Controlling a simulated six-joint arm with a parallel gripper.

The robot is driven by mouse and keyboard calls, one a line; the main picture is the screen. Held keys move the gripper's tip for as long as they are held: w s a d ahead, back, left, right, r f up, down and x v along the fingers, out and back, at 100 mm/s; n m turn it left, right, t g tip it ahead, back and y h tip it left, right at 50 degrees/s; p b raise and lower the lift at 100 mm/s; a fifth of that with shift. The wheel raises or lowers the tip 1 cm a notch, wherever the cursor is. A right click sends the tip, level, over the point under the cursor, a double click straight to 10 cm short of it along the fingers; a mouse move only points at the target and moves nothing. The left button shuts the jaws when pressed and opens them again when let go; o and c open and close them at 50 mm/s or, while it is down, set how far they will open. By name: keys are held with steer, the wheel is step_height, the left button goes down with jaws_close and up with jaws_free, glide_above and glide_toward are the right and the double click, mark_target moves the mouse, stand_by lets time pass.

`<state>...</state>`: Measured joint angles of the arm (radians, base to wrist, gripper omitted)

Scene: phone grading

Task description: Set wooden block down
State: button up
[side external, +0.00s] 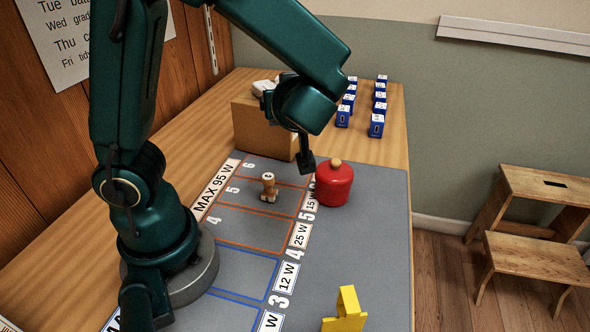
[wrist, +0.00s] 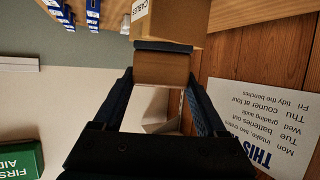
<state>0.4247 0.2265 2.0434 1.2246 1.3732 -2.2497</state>
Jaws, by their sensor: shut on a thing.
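My gripper (wrist: 161,76) shows in the wrist view with its two dark fingers on either side of a brown wooden block (wrist: 163,67). It is shut on the block, near the fingertips. Beyond the block is the cardboard box (wrist: 170,20) labelled CABLES; I cannot tell whether the block touches it. In the side view the gripper is mostly hidden behind my wrist near the cardboard box (side external: 262,132), and I cannot make out the block there.
Several blue boxes (side external: 376,125) stand at the back right. The mat's right side is largely clear.

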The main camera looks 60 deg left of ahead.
steer(key=s+a+f+n+g+h, duration=0.2)
steer(key=s+a+f+n+g, duration=0.25)
steer(key=s+n+g, duration=0.2)
steer(key=s+a+f+n+g+h, duration=0.1)
steer(key=s+a+f+n+g, duration=0.2)
steer(key=s+a+n+g, duration=0.4)
steer(key=shift+m+g, duration=0.25)
steer(key=shift+g, duration=0.1)
steer(key=shift+w+d+f, duration=0.15)
steer(key=shift+d+f, duration=0.2)
steer(key=shift+f, duration=0.95)
steer(key=shift+w+d+f, duration=0.15)
steer(key=shift+d+f, duration=0.15)
steer(key=shift+f, duration=1.05)
steer(key=shift+w+d+f, duration=0.15)
steer(key=shift+d+f, duration=0.2)
steer(key=shift+f, duration=0.95)
steer(key=o, duration=1.5)
steer(key=shift+f, duration=0.1)
steer(key=shift+c, duration=0.2)
